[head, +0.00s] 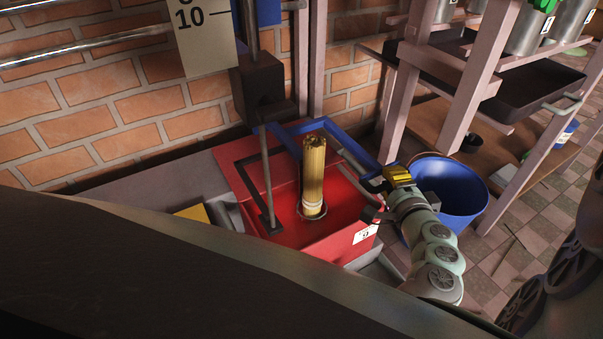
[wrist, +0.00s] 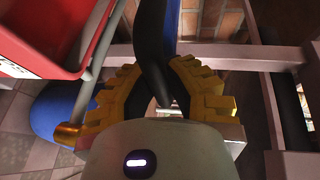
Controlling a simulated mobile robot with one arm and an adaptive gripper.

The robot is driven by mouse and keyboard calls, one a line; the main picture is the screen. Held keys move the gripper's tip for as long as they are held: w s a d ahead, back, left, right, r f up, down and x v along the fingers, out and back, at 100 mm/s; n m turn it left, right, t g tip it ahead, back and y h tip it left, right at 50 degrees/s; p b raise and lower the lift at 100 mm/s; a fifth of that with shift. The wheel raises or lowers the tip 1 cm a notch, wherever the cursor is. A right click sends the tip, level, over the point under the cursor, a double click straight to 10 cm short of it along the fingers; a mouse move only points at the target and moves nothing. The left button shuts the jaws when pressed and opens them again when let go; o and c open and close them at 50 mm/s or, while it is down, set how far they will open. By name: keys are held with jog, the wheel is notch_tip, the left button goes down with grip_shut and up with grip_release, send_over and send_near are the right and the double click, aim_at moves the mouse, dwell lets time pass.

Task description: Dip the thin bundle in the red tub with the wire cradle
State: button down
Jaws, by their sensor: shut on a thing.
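The red tub (head: 335,240) stands against the brick wall in the head view, with a white label on its front. Part of it also shows in the wrist view (wrist: 62,62), upper left. A bundle of tan sticks (head: 314,172) stands upright in it, its lower end inside a thin ring at the red liquid or surface; I cannot tell which. A blue bar (head: 352,160) runs behind the bundle and along the tub's right side. My gripper (head: 388,180) is shut on this bar, seen dark between its yellow toothed fingers in the wrist view (wrist: 160,85).
A blue bucket (head: 450,190) stands right of the tub, close to my gripper. A thin rod (head: 266,170) comes down to the tub's left side from a dark block (head: 258,86). A wooden rack (head: 480,80) with metal cans and a dark tray stands at right.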

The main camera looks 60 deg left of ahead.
jog(key=shift+f, duration=0.25)
jog(key=c, duration=1.5)
grip_release()
jog(key=o, duration=0.5)
jog(key=shift+d, duration=0.4)
jog(key=shift+c, duration=0.2)
jog(key=shift+o, duration=0.5)
jog(key=shift+a+r, duration=0.1)
jog(key=shift+a, duration=0.15)
jog(key=v, duration=0.7)
jog(key=shift+d, duration=0.3)
jog(key=shift+s, duration=0.15)
